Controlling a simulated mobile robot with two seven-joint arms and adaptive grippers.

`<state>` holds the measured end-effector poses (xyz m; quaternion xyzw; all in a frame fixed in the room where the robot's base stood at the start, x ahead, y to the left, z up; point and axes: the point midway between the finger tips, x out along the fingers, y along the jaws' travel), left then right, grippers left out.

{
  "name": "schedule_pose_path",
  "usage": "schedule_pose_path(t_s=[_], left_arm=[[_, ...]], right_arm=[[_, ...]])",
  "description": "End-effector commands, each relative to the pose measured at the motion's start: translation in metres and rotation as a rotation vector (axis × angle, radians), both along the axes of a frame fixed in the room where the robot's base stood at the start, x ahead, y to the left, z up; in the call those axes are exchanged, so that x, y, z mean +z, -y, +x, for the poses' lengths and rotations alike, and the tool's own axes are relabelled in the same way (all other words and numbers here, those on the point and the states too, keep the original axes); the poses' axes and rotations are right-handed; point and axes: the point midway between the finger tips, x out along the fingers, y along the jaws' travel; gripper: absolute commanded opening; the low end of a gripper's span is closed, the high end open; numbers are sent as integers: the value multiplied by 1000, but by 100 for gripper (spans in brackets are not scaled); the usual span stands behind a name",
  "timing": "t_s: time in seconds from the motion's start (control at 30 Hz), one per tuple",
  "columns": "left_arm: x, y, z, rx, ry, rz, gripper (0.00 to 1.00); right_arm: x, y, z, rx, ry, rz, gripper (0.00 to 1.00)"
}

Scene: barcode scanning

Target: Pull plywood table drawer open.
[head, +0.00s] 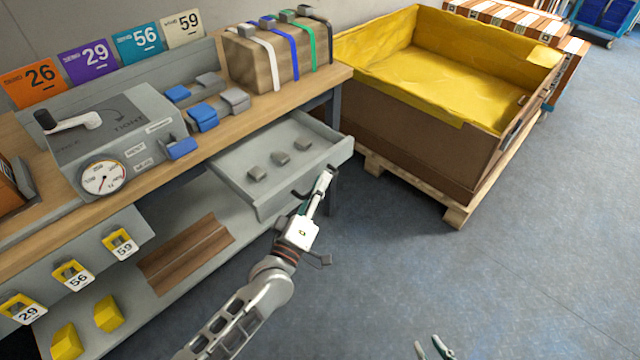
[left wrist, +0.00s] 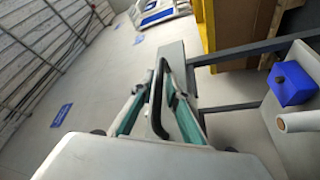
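The grey drawer (head: 290,185) of the plywood table (head: 215,125) stands pulled out, with several small grey blocks lying inside. Its black handle (left wrist: 157,100) is on the front panel. My left gripper (head: 325,181) is at the drawer front. In the left wrist view its teal-padded fingers (left wrist: 160,88) come together on both sides of the handle and look closed on it. My right gripper (head: 432,348) shows only its fingertips at the bottom edge of the head view; they are apart, empty, over the floor.
A brown crate with yellow lining (head: 450,70) stands on a pallet right of the table. A press with a gauge (head: 115,140), blue and grey blocks and a strapped box (head: 270,60) are on the tabletop. A lower shelf (head: 130,300) lies beneath. The floor ahead is clear.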

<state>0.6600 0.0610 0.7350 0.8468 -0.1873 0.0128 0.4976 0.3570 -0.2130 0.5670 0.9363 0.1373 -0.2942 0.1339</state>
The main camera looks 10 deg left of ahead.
Motion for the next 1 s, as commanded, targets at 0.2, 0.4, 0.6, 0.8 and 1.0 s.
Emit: schedule_pose_path(t_s=[0.2, 0.4, 0.6, 0.8, 1.0], left_arm=[[-3, -3, -8, 0, -1, 1, 15], [-11, -14, -42, 0, -2, 2, 15], [-19, -26, -79, 0, -2, 2, 15], [-24, -34, -104, 0, -1, 1, 15], [-25, -37, -112, 0, 0, 0, 15]], right_arm=[[3, -2, 4, -2, 8, 5, 21], [2, -1, 4, -4, 6, 4, 21], [1, -1, 3, -4, 5, 4, 21], [1, -1, 3, -4, 5, 4, 21], [1, -1, 3, -5, 4, 4, 21]])
